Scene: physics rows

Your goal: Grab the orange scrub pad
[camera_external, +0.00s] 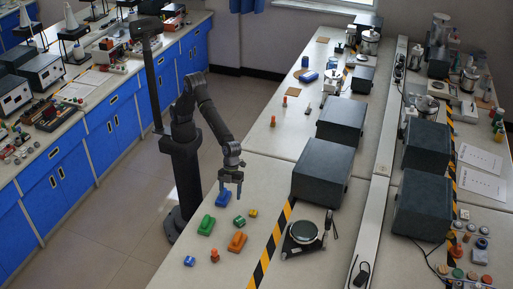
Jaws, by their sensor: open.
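An orange block-like pad (237,242) lies flat on the near bench, left of the striped tape; I take it to be the scrub pad. My gripper (231,190) points down with its fingers apart and nothing between them. It is above the bench, farther back than the orange pad and apart from it. In the picture the fingertips are close to a blue block (223,199); I cannot tell how high they are above it.
A scale-like device (302,235) and dark box (322,170) stand to the right.

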